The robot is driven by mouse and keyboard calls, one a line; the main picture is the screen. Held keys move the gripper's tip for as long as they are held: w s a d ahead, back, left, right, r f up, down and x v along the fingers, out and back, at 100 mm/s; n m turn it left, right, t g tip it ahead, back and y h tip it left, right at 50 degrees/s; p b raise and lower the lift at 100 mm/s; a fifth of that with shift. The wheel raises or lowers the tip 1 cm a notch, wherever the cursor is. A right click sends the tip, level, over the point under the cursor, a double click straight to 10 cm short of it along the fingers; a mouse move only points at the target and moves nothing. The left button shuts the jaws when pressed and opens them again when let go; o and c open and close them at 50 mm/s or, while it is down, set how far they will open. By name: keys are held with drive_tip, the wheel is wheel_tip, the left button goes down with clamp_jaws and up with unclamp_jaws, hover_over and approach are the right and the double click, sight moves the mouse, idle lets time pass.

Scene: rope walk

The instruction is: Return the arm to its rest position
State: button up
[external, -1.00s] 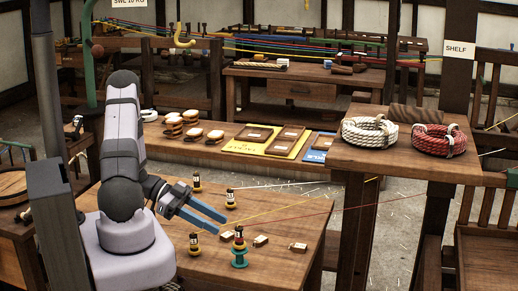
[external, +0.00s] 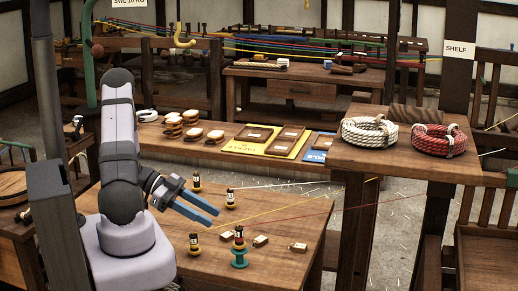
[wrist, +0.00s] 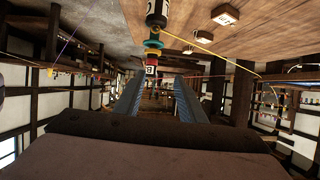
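My gripper (external: 211,217) has two blue fingers, spread apart with nothing between them. It is above the left part of the front wooden table (external: 280,219), angled down to the right. In the wrist view my gripper (wrist: 157,88) also shows its two fingers apart. Near the fingers stand small yellow-and-black bobbins: one (external: 196,182) behind, one (external: 230,199) to the right, one (external: 194,244) in front. A teal spool (external: 239,257) with a bobbin on it stands at the table's front.
Small labelled tags (external: 260,241) lie on the table. Thin yellow and red lines run from the bobbins to the right. A raised shelf (external: 400,167) holds a white rope coil (external: 369,132) and a red one (external: 439,140). A yellow mat (external: 240,146) lies on the bench behind.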

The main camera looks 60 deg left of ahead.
drive_tip(key=w+a+r+n+g+y, duration=0.1)
drive_tip(key=w+r+n+y, duration=0.1)
drive_tip(key=w+y, duration=0.45)
drive_tip(key=w+a+r+n+y, duration=0.15)
drive_tip(key=w+y, duration=0.25)
drive_tip(key=w, duration=0.5)
drive_tip(key=s+d+n+g+h, duration=0.1)
drive_tip(key=s+d+n+g, duration=0.4)
drive_tip(key=s+d, duration=1.4)
drive_tip(key=d+g+p, duration=0.1)
drive_tip(key=g, duration=0.2)
drive_tip(key=shift+s+d+g+h, duration=0.25)
drive_tip(key=shift+d+g+h, duration=0.05)
drive_tip(key=shift+d+h, duration=0.1)
